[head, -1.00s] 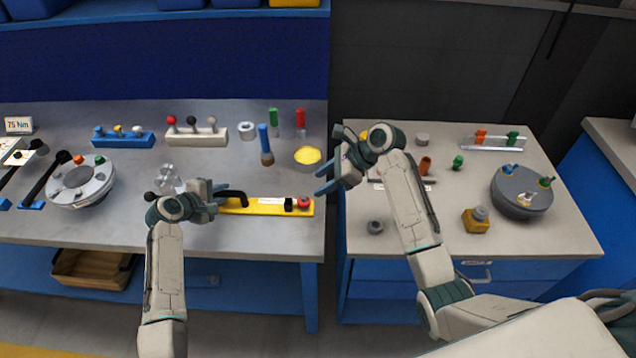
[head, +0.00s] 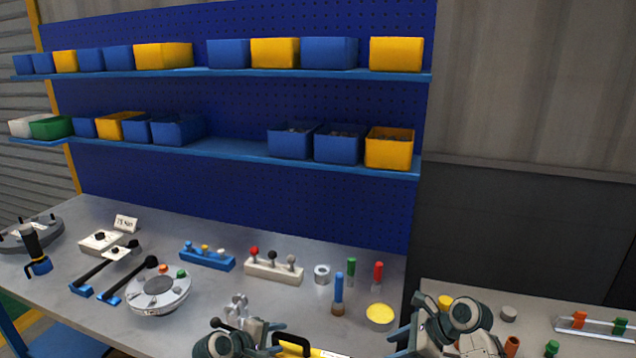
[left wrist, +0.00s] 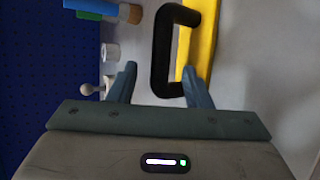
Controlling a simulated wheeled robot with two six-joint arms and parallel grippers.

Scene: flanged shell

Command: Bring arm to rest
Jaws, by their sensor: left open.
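My left gripper (head: 274,338) is at the bottom of the head view, just left of the black handle (head: 292,341) of a yellow bar (head: 312,352). In the left wrist view its two open fingers (left wrist: 160,78) stand either side of part of the black handle (left wrist: 162,50), with the yellow bar (left wrist: 203,45) behind the right finger. The fingers look not closed on the handle; contact is unclear. My right arm's wrist shows at the lower right of the head view; its gripper (head: 404,350) is mostly cut off by the bottom edge.
The grey bench holds a flanged round shell (head: 158,291), a blue peg block (head: 207,257), a white peg block (head: 273,269), a yellow disc (head: 379,315) and a blue-handled brush (head: 338,293). Shelves of bins (head: 390,147) hang behind. A clear rack (head: 596,325) stands right.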

